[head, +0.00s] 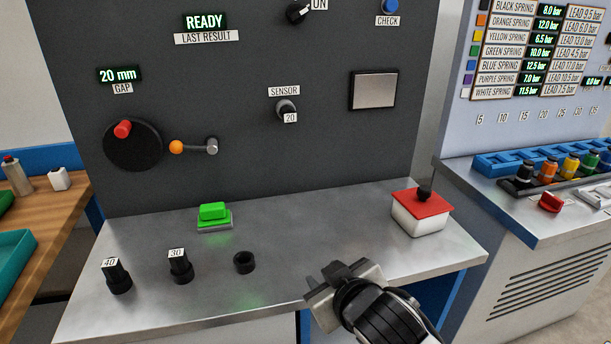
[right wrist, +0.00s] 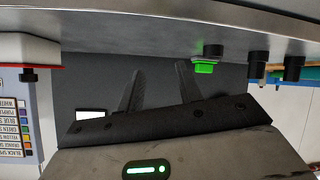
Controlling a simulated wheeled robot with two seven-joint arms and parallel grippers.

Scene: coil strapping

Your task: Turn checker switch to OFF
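The checker switch (head: 298,12) is a black knob at the top of the dark panel, with an ON label beside it; its upper part is cut off by the frame edge. My right gripper (head: 338,280) is over the front edge of the metal bench, low and well away from the switch. In the right wrist view the two fingers of the right gripper (right wrist: 158,72) stand apart with nothing between them. The switch cannot be made out in that view. My left gripper is not in view.
A green button (head: 214,213), black sensor plugs (head: 179,265) and an empty black ring (head: 244,262) stand on the bench. A red-topped white box (head: 421,212) stands at its right. The crank disc (head: 132,145) and sensor knob (head: 286,109) project from the panel.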

